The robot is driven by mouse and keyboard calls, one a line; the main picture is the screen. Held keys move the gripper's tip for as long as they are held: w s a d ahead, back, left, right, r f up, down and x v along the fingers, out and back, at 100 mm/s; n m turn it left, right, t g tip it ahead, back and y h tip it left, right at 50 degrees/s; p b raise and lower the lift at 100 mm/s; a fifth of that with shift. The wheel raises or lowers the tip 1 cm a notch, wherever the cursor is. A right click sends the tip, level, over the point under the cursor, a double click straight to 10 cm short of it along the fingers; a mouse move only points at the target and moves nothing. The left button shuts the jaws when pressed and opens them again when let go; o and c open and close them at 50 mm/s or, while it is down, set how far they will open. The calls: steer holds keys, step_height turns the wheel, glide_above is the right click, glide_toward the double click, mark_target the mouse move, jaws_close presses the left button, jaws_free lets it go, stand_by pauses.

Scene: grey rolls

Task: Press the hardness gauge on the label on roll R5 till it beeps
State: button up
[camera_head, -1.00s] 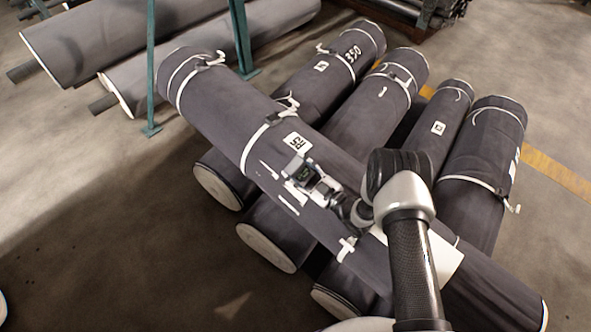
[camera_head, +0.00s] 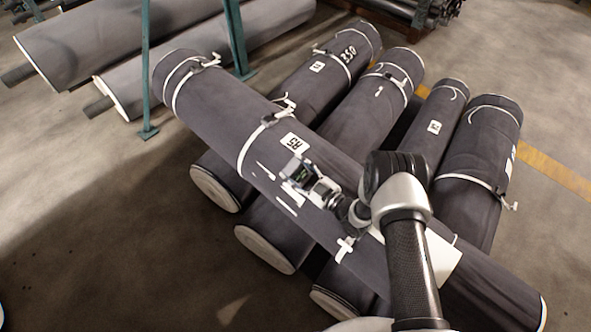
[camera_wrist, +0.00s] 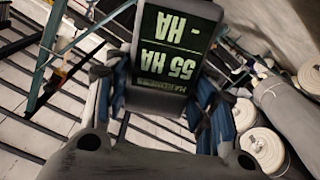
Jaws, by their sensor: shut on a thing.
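Roll R5 (camera_head: 222,112) is a dark grey roll lying diagonally across several other rolls. Its white label marked R5 (camera_head: 292,142) faces up near the middle. My gripper (camera_head: 305,181) is shut on the hardness gauge (camera_head: 298,173), just below the label in the head view. The gauge appears beside the label, not over it; whether its tip touches the roll is hidden. In the wrist view the gauge (camera_wrist: 165,50) sits between my fingers (camera_wrist: 160,95). Its green display reads upside down "55 HA" with "- HA" as another line.
Other grey rolls (camera_head: 335,135) lie side by side under R5, bound with white straps. A teal rack post (camera_head: 146,70) stands at the left, with larger rolls (camera_head: 120,40) behind it. The floor at lower left (camera_head: 90,230) is clear.

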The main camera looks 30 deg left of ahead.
mark_target(291, 170)
steer(key=shift+w+d+f, duration=0.1)
steer(key=shift+w+f, duration=0.05)
steer(key=shift+f, duration=0.3)
stand_by(0.9)
steer(key=shift+s+a+r+p, duration=0.15)
steer(key=shift+s+r+p, duration=0.3)
steer(key=shift+r+p, duration=0.6)
steer(key=shift+s+a+r+p, duration=0.15)
steer(key=shift+s+r+p, duration=0.25)
steer(key=shift+r+p, duration=0.65)
steer(key=shift+s+a+r+p, duration=0.15)
steer(key=shift+s+r+p, duration=0.3)
steer(key=shift+r+p, duration=0.55)
steer(key=shift+r, duration=0.15)
